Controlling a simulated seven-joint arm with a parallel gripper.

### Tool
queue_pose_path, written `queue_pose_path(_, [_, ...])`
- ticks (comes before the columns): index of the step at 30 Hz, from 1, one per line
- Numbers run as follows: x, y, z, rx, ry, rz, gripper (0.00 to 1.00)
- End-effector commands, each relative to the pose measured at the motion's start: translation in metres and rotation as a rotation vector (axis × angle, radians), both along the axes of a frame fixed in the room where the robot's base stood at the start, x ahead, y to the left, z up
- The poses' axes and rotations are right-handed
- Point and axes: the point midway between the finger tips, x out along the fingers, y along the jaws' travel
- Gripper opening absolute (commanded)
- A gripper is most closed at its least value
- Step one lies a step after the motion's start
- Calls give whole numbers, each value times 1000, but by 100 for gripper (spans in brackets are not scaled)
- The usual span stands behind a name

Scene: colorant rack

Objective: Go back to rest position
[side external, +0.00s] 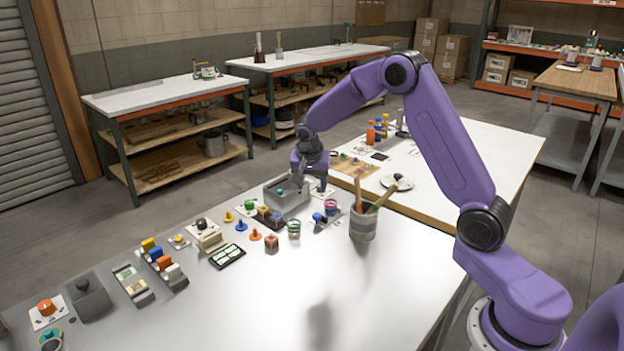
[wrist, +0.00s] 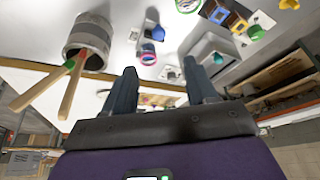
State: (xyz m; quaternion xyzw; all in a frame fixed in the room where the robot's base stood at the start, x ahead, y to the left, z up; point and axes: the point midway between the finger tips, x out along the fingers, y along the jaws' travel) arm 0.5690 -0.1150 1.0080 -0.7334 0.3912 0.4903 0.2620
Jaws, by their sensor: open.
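My purple arm is bent over the far part of the white table (side external: 300,290). My gripper (side external: 311,187) points down at the right end of a grey open bin (side external: 290,203), close to it; I cannot tell whether they touch. In the wrist view my gripper (wrist: 160,72) has its two dark fingers apart with nothing held between them. A small teal object (side external: 280,191) lies inside the bin. The grey bin (wrist: 213,46) also shows beyond the fingers in the wrist view.
A grey pot (side external: 362,225) with wooden sticks stands right of the bin, and shows at the wrist view's left (wrist: 90,35). Several small coloured pieces line the table's far side. The near middle of the table is clear. Another table (side external: 450,160) with orange bottles stands behind.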

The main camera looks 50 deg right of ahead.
Motion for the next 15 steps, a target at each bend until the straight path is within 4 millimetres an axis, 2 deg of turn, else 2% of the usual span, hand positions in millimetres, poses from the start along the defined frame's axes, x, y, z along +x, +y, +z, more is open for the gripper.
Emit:
queue_pose_path(5, [-3,3,11,0,0,-1,57])
queue_pose_path(15, [-4,4,12,0,2,1,57])
